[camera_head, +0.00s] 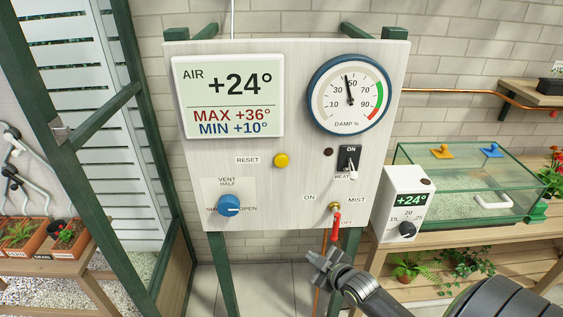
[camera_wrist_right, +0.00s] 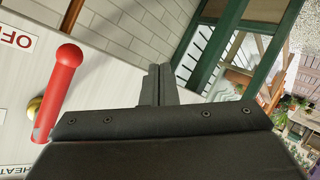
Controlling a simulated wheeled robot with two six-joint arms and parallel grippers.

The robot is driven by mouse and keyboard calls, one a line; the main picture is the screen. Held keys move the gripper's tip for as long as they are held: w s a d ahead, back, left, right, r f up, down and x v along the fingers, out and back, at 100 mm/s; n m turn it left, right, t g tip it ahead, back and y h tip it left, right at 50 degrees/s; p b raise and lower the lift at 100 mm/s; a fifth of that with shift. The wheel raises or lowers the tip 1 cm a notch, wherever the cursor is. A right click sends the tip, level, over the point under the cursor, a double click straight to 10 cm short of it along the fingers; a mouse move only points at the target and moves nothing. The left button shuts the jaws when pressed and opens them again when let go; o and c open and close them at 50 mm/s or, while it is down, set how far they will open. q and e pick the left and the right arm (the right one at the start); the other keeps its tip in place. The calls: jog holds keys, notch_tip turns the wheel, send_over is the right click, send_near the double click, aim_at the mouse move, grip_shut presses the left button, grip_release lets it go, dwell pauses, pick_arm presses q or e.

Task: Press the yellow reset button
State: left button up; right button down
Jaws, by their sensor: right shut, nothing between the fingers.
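The yellow reset button (camera_head: 281,160) sits on the pale upright panel (camera_head: 300,185), right of the RESET label and below the display. My right gripper (camera_head: 318,262) is shut and empty, in front of the panel's lower edge, below and to the right of the button and apart from it. In the right wrist view its closed fingers (camera_wrist_right: 159,82) point toward the brick wall, with the red mist lever (camera_wrist_right: 62,82) to their left. The button does not show in that view. My left gripper is not in view.
The panel also carries the AIR display (camera_head: 228,95), damp dial (camera_head: 350,95), heat switch (camera_head: 348,160), blue vent knob (camera_head: 228,205) and red mist lever (camera_head: 335,228) pointing down, close to my right gripper. A thermostat box (camera_head: 408,203) and glass tank (camera_head: 470,175) stand right.

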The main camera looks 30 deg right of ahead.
aim_at(281, 160)
pick_arm(q)
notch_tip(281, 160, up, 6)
jog(key=p, duration=0.4)
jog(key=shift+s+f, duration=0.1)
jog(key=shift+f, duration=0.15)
pick_arm(e)
jog(key=a+r+n+t+y, duration=0.1)
jog(key=a+r+n, duration=0.1)
jog(key=r, duration=0.7)
jog(key=a+r+n+t+y, duration=0.1)
jog(key=a+r+n+y, duration=0.1)
jog(key=r, duration=0.7)
jog(key=a+r+n+t+y, duration=0.1)
jog(key=a+r, duration=0.3)
jog(key=r, duration=0.5)
jog(key=shift+w+a+n+t+y, duration=0.25)
jog(key=shift+w+n+t+y, duration=0.05)
jog(key=shift+w+n, duration=0.2)
